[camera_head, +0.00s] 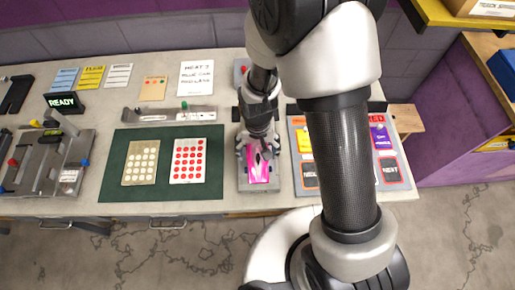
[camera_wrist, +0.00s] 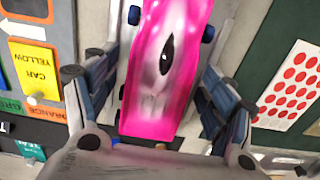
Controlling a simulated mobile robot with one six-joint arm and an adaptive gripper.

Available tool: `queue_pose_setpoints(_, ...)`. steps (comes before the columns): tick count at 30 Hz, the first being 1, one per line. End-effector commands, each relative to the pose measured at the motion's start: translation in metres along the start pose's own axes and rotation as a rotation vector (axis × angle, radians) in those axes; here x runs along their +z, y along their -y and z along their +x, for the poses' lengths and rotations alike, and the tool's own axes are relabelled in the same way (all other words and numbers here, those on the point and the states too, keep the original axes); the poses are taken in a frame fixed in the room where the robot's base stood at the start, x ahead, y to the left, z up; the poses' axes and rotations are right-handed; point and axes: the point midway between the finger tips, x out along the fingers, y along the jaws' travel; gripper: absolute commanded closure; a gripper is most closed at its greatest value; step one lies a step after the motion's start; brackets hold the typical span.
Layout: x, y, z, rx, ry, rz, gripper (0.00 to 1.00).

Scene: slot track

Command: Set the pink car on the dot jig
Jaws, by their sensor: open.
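The pink car (camera_head: 259,171) sits on a grey fixture (camera_head: 259,187) near the middle of the table in the head view. In the wrist view the car (camera_wrist: 155,95) is pink with a silvery top and a dark oval mark. My gripper (camera_head: 260,150) is over the car, with its open fingers on either side of it; whether they touch it I cannot tell. Two dotted plates lie on the green mat: a tan one with pale dots (camera_head: 141,162) and a white one with red dots (camera_head: 189,161). Which thing is the dot jig is not clear.
The dark green mat (camera_head: 115,187) lies left of the fixture. A grey track fixture (camera_head: 45,160) stands farther left, with a READY display (camera_head: 61,101) behind it. A board with coloured labels (camera_head: 394,174) lies to the right, partly behind my arm. A grey rail (camera_head: 150,115) lies behind the mat.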

Motion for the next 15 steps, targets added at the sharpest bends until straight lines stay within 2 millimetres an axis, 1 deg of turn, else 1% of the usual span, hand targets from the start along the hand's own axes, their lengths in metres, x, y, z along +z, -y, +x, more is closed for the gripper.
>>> queue_pose_setpoints(5, -0.001, 0.0, -0.021, -0.001, -0.003, 0.0, 0.24)
queue_pose_setpoints(12, -0.001, 0.0, -0.076, -0.002, -0.005, 0.0, 0.24)
queue_pose_setpoints(15, -0.001, 0.0, -0.097, -0.002, -0.005, 0.0, 0.24)
